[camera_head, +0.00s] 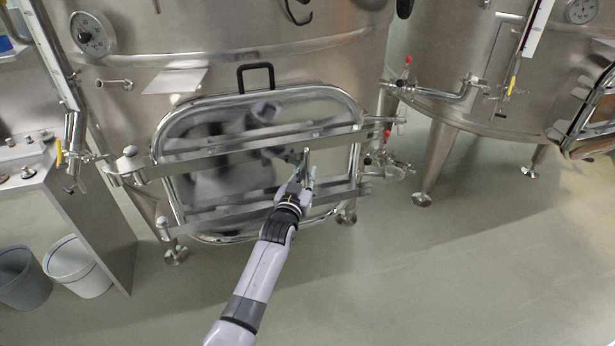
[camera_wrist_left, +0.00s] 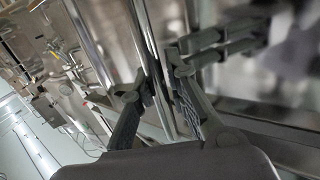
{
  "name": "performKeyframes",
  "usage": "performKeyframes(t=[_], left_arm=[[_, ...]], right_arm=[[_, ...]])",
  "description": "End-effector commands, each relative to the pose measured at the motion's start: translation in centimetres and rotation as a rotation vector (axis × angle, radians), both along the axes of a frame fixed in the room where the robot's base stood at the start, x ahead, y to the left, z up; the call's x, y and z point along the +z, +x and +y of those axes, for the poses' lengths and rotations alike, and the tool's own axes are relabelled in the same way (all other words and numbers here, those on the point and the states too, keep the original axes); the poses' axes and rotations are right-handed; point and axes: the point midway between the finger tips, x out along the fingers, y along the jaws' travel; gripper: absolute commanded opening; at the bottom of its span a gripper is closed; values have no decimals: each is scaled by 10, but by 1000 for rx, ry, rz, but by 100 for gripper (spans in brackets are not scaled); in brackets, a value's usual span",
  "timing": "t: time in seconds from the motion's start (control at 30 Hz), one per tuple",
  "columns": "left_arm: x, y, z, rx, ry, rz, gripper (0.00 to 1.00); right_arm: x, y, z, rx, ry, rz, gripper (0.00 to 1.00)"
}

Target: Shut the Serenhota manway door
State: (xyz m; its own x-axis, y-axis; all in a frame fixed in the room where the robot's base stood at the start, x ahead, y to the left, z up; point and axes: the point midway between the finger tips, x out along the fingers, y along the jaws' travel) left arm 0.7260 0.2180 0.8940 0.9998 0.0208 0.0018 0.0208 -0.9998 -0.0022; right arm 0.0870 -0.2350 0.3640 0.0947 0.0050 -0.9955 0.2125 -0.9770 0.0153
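The manway door (camera_head: 225,165) is a rounded, mirror-like steel panel on the front of the near vat. It lies close against the vat front, with hinge arms at its left. I cannot tell whether a narrow gap is left at its right edge. An upright handle bar (camera_head: 306,165) stands at its right part. My left gripper (camera_head: 303,175) is at this bar. In the left wrist view its two fingers (camera_wrist_left: 158,85) stand apart with a steel bar between them; contact is unclear. The fingers are mirrored in the door. My right gripper is not in view.
A second vat (camera_head: 460,70) stands at the right, with an open hatch (camera_head: 590,110) at the picture's edge. Red-handled valves (camera_head: 406,62) stick out right of the door. Two buckets (camera_head: 75,265) and a steel cabinet (camera_head: 95,215) are at the left. The floor in front is clear.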

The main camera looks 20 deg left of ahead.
Motion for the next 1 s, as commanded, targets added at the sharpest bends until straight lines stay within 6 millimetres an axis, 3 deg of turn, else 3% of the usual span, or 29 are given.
performKeyframes(t=[0.33, 0.47, 1.0], left_arm=[[0, -1, 1, 1, 0, 0, 21], [-1, -10, 0, 1, 0, 0, 21], [0, -105, -2, 1, 0, -2, 21]], right_arm=[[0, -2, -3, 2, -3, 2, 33], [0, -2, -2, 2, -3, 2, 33], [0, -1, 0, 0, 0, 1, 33]])
